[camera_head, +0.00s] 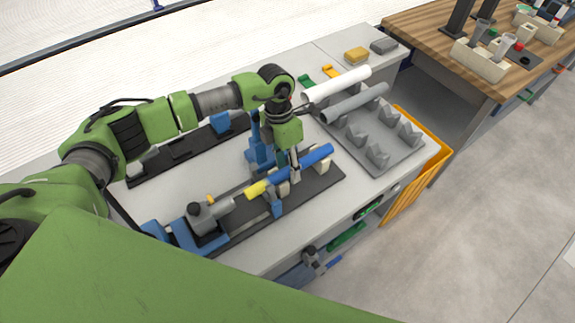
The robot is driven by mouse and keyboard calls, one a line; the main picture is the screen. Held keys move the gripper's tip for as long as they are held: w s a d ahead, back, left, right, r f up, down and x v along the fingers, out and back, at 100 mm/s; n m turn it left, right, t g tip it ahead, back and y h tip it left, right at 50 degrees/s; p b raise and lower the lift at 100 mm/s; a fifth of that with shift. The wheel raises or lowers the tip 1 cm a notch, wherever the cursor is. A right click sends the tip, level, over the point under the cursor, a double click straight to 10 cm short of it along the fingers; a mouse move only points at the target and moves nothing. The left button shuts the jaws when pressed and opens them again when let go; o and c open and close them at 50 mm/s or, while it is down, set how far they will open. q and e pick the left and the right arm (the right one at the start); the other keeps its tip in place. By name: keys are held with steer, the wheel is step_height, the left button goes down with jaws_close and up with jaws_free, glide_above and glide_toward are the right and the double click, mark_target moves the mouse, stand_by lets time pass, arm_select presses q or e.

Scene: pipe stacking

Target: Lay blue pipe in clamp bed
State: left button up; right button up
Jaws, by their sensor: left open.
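The blue pipe (315,157) has a yellow end (256,190) at its left. It lies slantwise along the clamp bed (241,222), a dark rail with blue clamp parts and pale blocks on the bench. It appears to rest on the supports, but the exact contact is hard to tell. My left gripper (295,170) points down at the middle of the pipe, its fingers open around or right beside it. The gripper hides part of the pipe and of a blue upright clamp piece (257,150). My right gripper is not in view.
A grey rack (402,158) with pointed supports stands to the right. A white pipe (337,84) and a grey pipe (355,103) lie at its back. A grey fixture (207,222) sits at the bed's left end. An orange crate (432,165) hangs beyond the bench edge.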

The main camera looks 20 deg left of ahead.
arm_select(q)
step_height(320, 180, up, 12)
steer(key=w+a, duration=0.1)
steer(key=shift+w+a, duration=0.2)
steer(key=shift+a, duration=0.2)
steer(key=shift+f, duration=0.15)
